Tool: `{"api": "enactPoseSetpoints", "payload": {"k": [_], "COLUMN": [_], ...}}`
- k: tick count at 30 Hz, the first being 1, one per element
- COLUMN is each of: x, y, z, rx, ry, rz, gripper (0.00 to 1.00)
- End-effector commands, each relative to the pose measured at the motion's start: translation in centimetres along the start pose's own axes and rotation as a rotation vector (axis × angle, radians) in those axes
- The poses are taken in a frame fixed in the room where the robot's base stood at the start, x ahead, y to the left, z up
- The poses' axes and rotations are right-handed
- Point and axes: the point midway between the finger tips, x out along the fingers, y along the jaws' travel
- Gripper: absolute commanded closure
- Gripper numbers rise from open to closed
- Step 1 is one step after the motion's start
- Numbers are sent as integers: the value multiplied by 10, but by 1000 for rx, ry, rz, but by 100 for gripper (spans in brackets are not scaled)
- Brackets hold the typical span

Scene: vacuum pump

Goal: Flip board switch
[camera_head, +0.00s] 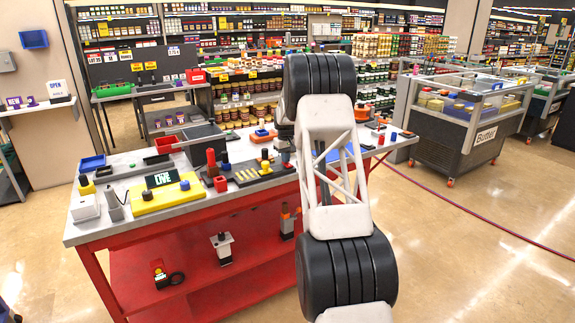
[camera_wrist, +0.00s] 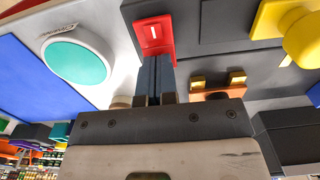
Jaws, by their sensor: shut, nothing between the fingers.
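In the wrist view, a red switch plate (camera_wrist: 153,40) with a short white mark sits at the upper middle, beside dark grey panels. My gripper (camera_wrist: 157,62) has its two dark fingers pressed together with nothing between them. The fingertips overlap the lower part of the red plate in this view; I cannot tell whether they touch it. In the head view, my gripper (camera_head: 286,160) is low over the back of the red-framed workbench (camera_head: 160,227), partly hidden by my arm. I cannot pick out the red switch there.
In the wrist view, a teal round button (camera_wrist: 77,62) is to the left and a yellow knob (camera_wrist: 303,38) to the right. A small orange part with yellow blocks (camera_wrist: 217,88) is near the fingers. The bench's left half holds a yellow board (camera_head: 165,197) and several small parts.

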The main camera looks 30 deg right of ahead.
Motion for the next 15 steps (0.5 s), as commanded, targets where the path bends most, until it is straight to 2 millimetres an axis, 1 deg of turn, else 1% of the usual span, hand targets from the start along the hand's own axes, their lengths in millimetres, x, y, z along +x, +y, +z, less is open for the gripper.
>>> {"api": "enactPoseSetpoints", "payload": {"k": [15], "x": [-28], "y": [0], "z": [0], "rx": [0], "ry": [1], "rz": [0], "gripper": [100]}}
